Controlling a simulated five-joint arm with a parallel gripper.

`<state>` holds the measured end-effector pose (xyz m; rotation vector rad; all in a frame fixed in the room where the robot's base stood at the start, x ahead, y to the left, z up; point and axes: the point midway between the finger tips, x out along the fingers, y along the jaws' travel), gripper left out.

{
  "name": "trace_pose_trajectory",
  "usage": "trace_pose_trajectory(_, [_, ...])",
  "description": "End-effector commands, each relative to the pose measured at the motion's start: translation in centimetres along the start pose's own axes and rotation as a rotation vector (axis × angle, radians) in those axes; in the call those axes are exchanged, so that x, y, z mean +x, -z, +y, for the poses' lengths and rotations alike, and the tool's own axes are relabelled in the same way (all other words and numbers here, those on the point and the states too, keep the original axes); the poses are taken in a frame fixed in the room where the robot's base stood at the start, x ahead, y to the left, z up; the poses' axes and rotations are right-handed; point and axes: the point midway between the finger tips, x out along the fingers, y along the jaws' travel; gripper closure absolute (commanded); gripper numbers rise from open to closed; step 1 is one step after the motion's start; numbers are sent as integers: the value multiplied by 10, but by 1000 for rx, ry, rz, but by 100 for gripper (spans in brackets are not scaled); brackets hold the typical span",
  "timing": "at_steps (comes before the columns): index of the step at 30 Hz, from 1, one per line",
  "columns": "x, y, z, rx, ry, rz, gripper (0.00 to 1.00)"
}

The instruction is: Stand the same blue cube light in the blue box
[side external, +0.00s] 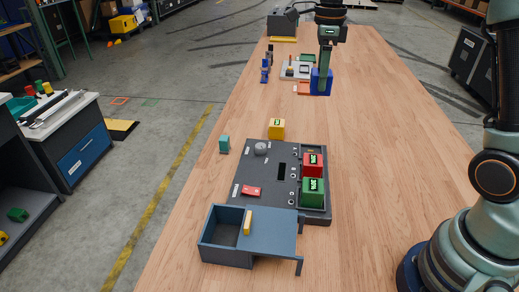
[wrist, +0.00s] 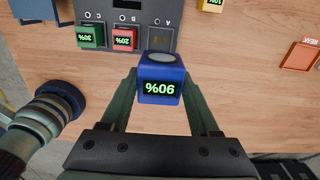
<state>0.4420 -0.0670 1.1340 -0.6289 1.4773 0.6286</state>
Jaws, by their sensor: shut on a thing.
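My gripper (side external: 324,68) is at the far part of the table, pointing down and shut on a blue cube light (side external: 321,84). In the wrist view the blue cube (wrist: 160,66) sits between the two fingers of my gripper (wrist: 160,88), its lit display showing 90% upside down and a pale disc on another face. Whether it touches the table is unclear. The blue box (side external: 225,249) is at the near end of the table, far from my gripper. Its left part is open and looks empty; a blue-grey lid with a yellow handle (side external: 248,222) covers the right.
A dark panel (side external: 265,205) lies behind the box, with a red cube (side external: 312,164) and a green cube (side external: 312,190) in slots; slot A (wrist: 160,39) looks empty. A yellow cube (side external: 276,129) and teal block (side external: 224,144) stand behind it. The table's right side is clear.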

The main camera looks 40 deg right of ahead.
Motion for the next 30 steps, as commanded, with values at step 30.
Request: trace_pose_trajectory(30, [10,0,78,-1794,2,0,100])
